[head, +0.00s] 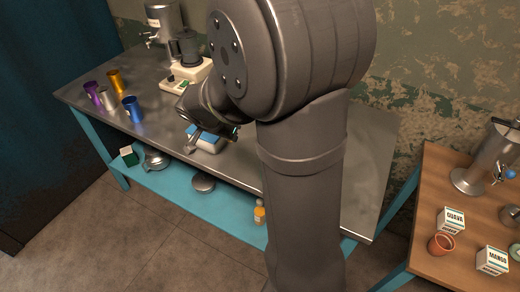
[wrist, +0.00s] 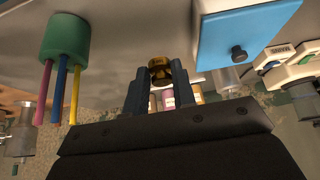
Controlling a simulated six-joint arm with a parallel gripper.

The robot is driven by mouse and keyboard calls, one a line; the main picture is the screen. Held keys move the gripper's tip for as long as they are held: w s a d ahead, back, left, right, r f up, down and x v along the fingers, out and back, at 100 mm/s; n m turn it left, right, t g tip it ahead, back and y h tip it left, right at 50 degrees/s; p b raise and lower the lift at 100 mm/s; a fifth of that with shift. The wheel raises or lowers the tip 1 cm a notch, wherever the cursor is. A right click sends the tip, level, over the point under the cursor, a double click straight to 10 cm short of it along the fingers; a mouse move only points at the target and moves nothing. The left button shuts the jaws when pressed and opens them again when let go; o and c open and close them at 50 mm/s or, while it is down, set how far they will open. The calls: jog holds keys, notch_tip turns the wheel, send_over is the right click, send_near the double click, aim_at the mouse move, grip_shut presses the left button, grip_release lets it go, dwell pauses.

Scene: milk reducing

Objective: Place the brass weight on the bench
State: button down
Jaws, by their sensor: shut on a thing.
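The brass weight (wrist: 159,70) is a small golden cylinder, held between the two dark fingertips of my gripper (wrist: 157,84) in the wrist view. My gripper is shut on it. The grey metal bench top (wrist: 120,20) fills the upper part of that view, close to the weight; I cannot tell whether the weight touches it. In the head view the bench (head: 120,75) runs along the wall. My arm hangs over its middle and hides part of it, and I cannot make out the weight there.
A blue-lidded box (wrist: 235,30) and a green cup of coloured sticks (wrist: 65,40) flank my gripper. Metal cups (head: 110,97) stand at the bench's left end. A white appliance (head: 188,75) and metal urn (head: 163,20) stand behind. A wooden table (head: 425,200) is right.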

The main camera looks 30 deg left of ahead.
aim_at(233, 161)
notch_tip(233, 161, down, 10)
jog(key=shift+s+a, duration=0.1)
jog(key=shift+s, duration=0.05)
dwell(0.3)
jog(key=shift+f, duration=0.15)
jog(key=c, duration=1.2)
grip_release()
jog(key=v, duration=1.2)
jog(key=shift+r, duration=0.2)
jog(key=shift+f, duration=0.1)
jog(key=x, duration=1.2)
jog(key=shift+f, duration=0.15)
jog(key=shift+r, duration=0.2)
